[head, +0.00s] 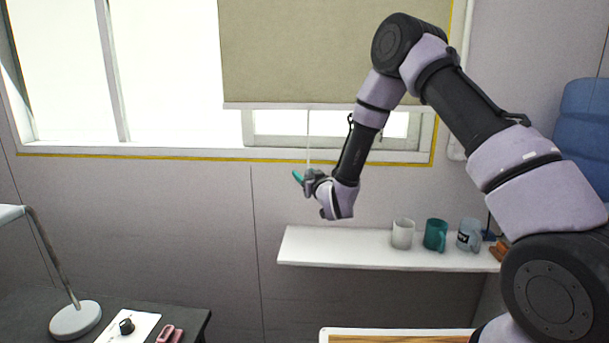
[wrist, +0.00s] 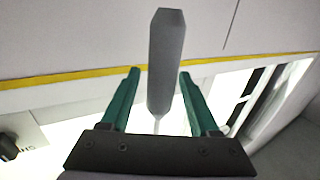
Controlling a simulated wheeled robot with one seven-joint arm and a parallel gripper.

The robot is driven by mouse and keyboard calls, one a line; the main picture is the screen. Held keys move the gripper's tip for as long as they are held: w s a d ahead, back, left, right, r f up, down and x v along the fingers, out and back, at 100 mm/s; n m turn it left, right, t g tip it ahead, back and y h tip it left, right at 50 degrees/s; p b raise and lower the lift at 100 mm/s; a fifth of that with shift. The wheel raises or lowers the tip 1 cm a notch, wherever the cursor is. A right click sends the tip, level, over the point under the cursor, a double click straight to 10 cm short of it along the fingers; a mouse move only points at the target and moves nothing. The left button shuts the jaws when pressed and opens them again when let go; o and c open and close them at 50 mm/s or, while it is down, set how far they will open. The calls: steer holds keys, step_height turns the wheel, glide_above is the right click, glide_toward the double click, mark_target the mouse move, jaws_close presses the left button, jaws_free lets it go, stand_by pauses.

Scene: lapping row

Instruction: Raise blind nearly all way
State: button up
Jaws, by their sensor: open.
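The beige roller blind (head: 330,50) hangs over the right part of the window, its bottom bar a little above the sill. A thin pull cord (head: 308,135) hangs from the bar down to my gripper (head: 304,177). In the wrist view, a grey pull handle (wrist: 166,60) on the end of the cord stands between the two green fingers of my gripper (wrist: 161,75). The fingers are open, with a gap visible on both sides of the handle. In the head view the handle is mostly hidden by my gripper.
A white shelf (head: 340,248) below the window holds a white mug (head: 403,233), a green mug (head: 435,235) and a grey-blue mug (head: 469,234). A desk lamp (head: 75,318) stands at lower left. The wall around my gripper is clear.

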steer(key=shift+w+a, duration=0.15)
steer(key=shift+w, duration=0.2)
jaws_close()
stand_by(1.2)
